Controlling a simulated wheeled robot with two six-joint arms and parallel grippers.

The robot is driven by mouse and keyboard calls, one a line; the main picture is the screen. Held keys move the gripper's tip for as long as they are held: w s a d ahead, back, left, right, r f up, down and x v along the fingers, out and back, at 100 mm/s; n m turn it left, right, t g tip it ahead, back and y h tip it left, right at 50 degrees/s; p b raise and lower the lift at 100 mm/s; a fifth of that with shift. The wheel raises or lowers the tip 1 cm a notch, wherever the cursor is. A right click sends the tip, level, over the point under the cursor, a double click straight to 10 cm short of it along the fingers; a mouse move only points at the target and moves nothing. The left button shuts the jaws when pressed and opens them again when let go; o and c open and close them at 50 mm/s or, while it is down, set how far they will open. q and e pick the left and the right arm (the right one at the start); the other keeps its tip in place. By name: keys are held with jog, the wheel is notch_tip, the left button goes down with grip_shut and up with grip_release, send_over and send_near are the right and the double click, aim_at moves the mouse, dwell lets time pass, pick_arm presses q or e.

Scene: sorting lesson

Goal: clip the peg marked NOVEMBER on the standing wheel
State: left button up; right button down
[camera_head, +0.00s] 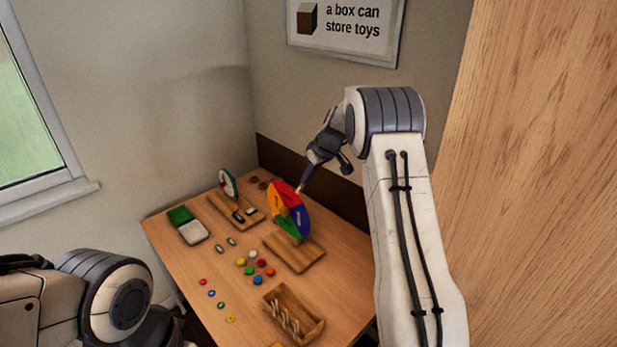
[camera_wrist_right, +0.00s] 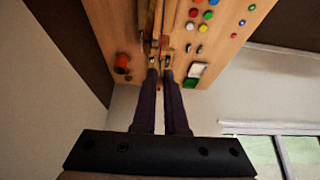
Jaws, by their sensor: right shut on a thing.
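A wooden tray (camera_head: 317,331) at the front holds several pegs. My left gripper is out of view.
Several coloured counters (camera_head: 258,281) lie left of the wheel's base. A small disc on a stand (camera_head: 228,183) and an open green and white box (camera_head: 194,232) stand farther back left. A wall is behind the table (camera_head: 185,270); a wooden panel (camera_head: 530,170) is at right.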

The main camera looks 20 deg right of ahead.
aim_at(301, 186)
jog(key=shift+f, duration=0.1)
dwell(0.3)
jog(key=shift+w+a+f+b, duration=0.15)
jog(key=shift+w+f+b, duration=0.2)
jog(key=shift+f+b, duration=0.2)
jog(key=shift+f, duration=0.2)
dwell(0.4)
jog(key=shift+w+a+f+b, duration=0.15)
jog(key=shift+w+f+b, duration=0.2)
jog(key=shift+f, duration=0.15)
jog(key=c, duration=0.9)
grip_release()
